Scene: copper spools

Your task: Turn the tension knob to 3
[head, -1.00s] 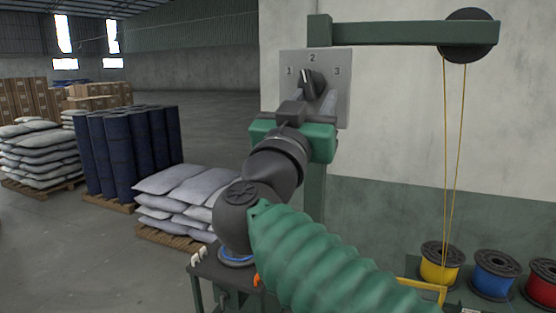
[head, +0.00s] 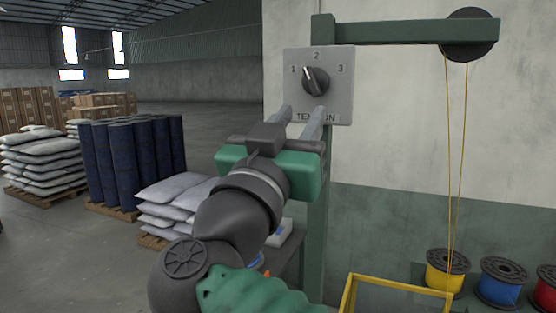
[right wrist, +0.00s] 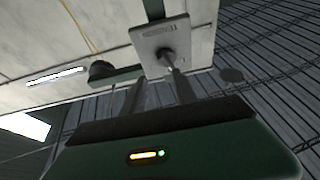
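The tension knob (head: 315,81) is black and round, with a pale pointer line slanting up and left, between the 1 and the 2. It sits on a grey plate (head: 343,108) marked 1, 2, 3 and TENSION, fixed to a green post. My right gripper (head: 303,108) is open, its two grey fingers apart and empty. The fingertips appear just below the knob, over the plate's lower edge, and do not hold the knob. In the right wrist view the plate (right wrist: 147,42) and knob (right wrist: 168,57) lie beyond the spread fingers (right wrist: 157,76). My left gripper is not in view.
A green beam (head: 400,31) carries a pulley (head: 468,35) with yellow strands. Yellow (head: 446,284), blue (head: 500,291) and red spools stand at lower right, near a yellow frame (head: 350,292). Blue drums (head: 130,160) and sacks stand at left. The wall is behind the plate.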

